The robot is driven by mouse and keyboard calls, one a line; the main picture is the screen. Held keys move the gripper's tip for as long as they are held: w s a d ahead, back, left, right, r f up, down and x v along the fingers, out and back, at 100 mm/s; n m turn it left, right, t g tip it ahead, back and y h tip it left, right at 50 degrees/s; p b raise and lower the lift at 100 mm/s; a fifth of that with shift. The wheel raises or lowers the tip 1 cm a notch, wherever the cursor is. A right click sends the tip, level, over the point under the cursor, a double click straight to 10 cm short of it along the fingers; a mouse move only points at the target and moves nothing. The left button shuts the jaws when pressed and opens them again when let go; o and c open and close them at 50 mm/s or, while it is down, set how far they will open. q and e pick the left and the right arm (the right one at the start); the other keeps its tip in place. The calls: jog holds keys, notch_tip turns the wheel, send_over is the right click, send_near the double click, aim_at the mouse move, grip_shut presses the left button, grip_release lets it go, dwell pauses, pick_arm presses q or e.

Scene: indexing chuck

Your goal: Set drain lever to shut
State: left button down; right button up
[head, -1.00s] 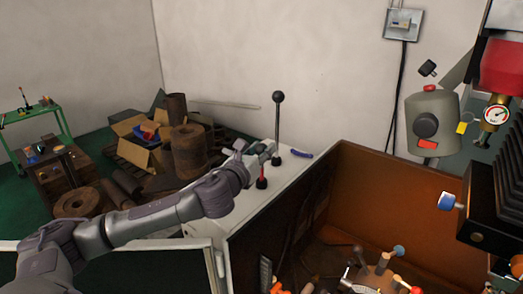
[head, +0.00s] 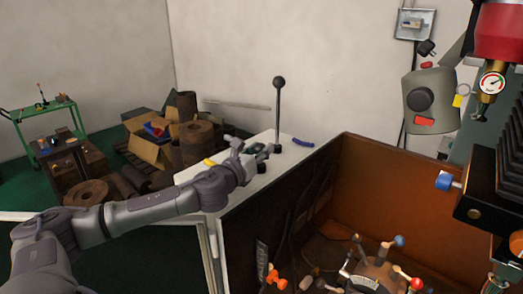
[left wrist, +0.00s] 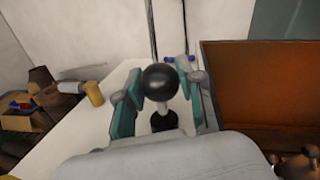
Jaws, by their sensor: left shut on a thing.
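A short lever with a black ball knob (left wrist: 161,82) stands upright on the white cabinet top (head: 300,155), over a dark round base (left wrist: 166,121). My left gripper (head: 266,152) is over the cabinet top, shut on this lever. In the left wrist view its two teal-padded fingers (left wrist: 165,95) stand on either side of the knob. In the head view the gripper hides the knob, and only a dark base (head: 262,167) shows below it. No label is readable, so I cannot tell the lever's setting. My right gripper is not in view.
A tall lever (head: 279,105) with a black ball stands just right of my gripper. A blue handle (head: 303,142) lies beyond it, and a yellow piece (head: 209,162) to the left. An open brown enclosure (head: 410,190) with several colored knobs is at right.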

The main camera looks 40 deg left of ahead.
pick_arm(q)
jog(key=c, duration=1.2)
grip_release()
jog(key=shift+d+f, duration=0.1)
jog(key=shift+f, duration=0.3)
jog(key=shift+o, duration=2.4)
jog(key=shift+r, duration=0.2)
jog(key=s, duration=0.6)
jog(key=shift+s+f, duration=0.1)
jog(key=shift+s, duration=0.2)
jog(key=shift+s+d, duration=0.25)
jog(key=shift+s, duration=0.2)
jog(key=shift+s+d, duration=0.2)
jog(key=shift+s, duration=0.25)
jog(key=shift+s+d, duration=0.2)
jog(key=shift+s, duration=1.25)
jog(key=shift+s+a, duration=0.1)
jog(key=shift+s, duration=0.3)
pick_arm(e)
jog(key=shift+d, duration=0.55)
